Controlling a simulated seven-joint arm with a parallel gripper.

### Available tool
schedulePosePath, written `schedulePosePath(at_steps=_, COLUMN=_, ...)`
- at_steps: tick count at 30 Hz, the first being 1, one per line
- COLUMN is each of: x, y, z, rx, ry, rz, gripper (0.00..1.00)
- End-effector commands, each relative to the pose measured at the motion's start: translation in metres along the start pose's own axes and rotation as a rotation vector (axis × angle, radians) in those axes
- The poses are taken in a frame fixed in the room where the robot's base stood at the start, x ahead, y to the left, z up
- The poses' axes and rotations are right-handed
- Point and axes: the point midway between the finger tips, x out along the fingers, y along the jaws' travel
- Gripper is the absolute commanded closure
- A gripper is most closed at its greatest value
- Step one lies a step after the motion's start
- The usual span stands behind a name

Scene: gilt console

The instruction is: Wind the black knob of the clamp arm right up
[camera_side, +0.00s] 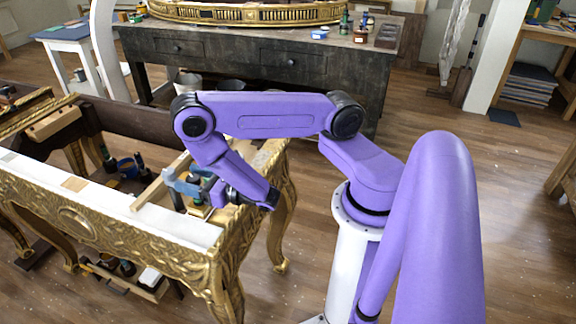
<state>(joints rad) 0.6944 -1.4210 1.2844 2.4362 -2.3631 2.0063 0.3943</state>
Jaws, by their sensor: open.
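A blue-grey clamp (182,185) sits at the right end of the gilt console (125,225), beside a pale wooden bar (150,190). My gripper (207,190) is just right of the clamp, low over the console's open frame, and points left toward it. Its jaws are open. The fingers are small here and overlap the clamp in the picture, so I cannot tell whether they touch it. Dark parts show below the clamp, but I cannot make out the black knob for certain; my gripper and wrist partly cover that area.
The gilt rim and carved legs bound the space around my gripper. A dark workbench (270,65) with a gilt piece on top stands behind. The wooden floor right of my base is clear.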

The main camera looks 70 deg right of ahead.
Motion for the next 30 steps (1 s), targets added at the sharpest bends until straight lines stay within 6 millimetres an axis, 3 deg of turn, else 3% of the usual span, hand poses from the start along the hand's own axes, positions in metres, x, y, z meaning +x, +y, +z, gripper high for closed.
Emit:
schedulePosePath(at_steps=14, x=0.000, y=0.002, z=0.000, rx=0.001, ry=-0.002, rz=-0.199, gripper=0.38)
schedulePosePath(at_steps=24, x=0.001, y=0.002, z=0.001, rx=0.006, ry=-0.002, rz=-0.469, gripper=0.38)
schedulePosePath(at_steps=30, x=-0.032, y=0.018, z=0.000, rx=-0.004, ry=0.003, rz=-0.457, gripper=0.38)
